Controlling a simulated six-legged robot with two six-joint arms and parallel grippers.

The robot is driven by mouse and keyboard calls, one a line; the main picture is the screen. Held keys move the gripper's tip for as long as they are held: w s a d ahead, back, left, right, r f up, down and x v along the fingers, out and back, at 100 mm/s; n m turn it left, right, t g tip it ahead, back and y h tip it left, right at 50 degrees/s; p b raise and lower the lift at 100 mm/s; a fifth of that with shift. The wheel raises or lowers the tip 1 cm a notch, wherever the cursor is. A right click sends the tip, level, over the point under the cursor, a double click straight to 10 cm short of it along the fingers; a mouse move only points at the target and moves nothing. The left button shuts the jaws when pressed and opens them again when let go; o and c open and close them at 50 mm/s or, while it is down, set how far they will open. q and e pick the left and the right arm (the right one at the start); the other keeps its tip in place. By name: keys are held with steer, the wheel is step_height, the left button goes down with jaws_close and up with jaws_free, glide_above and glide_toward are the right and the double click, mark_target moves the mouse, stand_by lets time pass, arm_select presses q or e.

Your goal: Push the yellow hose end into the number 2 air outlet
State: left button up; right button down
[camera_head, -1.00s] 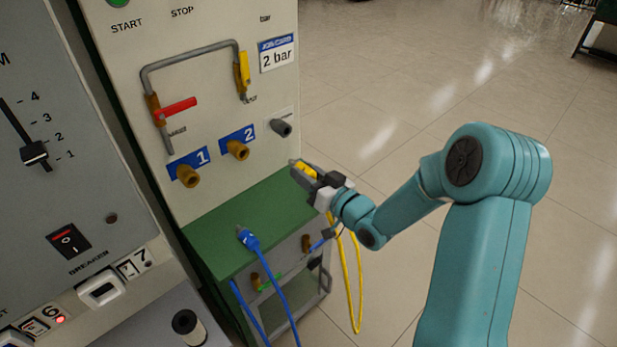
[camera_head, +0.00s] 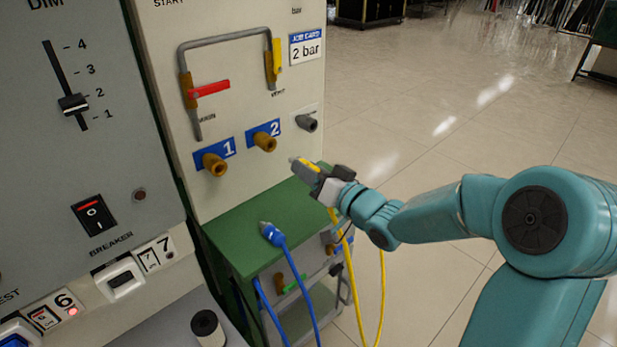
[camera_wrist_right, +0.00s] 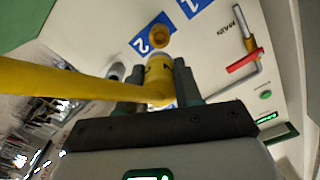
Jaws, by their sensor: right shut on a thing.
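My right gripper (camera_head: 308,168) is shut on the yellow hose end (camera_wrist_right: 158,72), which shows between its fingers in the right wrist view. The yellow hose (camera_head: 349,270) hangs down behind the gripper in the head view. The number 2 air outlet (camera_head: 265,142) is a brass stub beside a blue "2" plate on the panel. In the head view the gripper is below and right of it, apart from it. In the right wrist view the outlet (camera_wrist_right: 159,37) is just beyond the hose end, and a gap appears between them. My left gripper is not in view.
The number 1 outlet (camera_head: 215,164) is to the left, and a grey outlet (camera_head: 307,123) is to the right. A red lever (camera_head: 209,88) and a yellow lever (camera_head: 277,58) sit above. A blue hose (camera_head: 272,234) lies on the green cart top (camera_head: 245,215). Open floor is right.

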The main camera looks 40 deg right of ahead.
mark_target(291, 159)
stand_by(0.3)
steer(key=shift+w, duration=0.4)
steer(key=shift+w+a+b, duration=0.2)
steer(key=shift+w+b, duration=0.15)
steer(key=shift+w, duration=2.2)
steer(key=shift+b, duration=0.55)
steer(key=shift+w+a+r, duration=0.1)
steer(key=shift+w+a, duration=0.05)
steer(key=shift+w, duration=1.5)
steer(key=c, duration=0.7)
jaws_free()
steer(key=shift+w, duration=0.1)
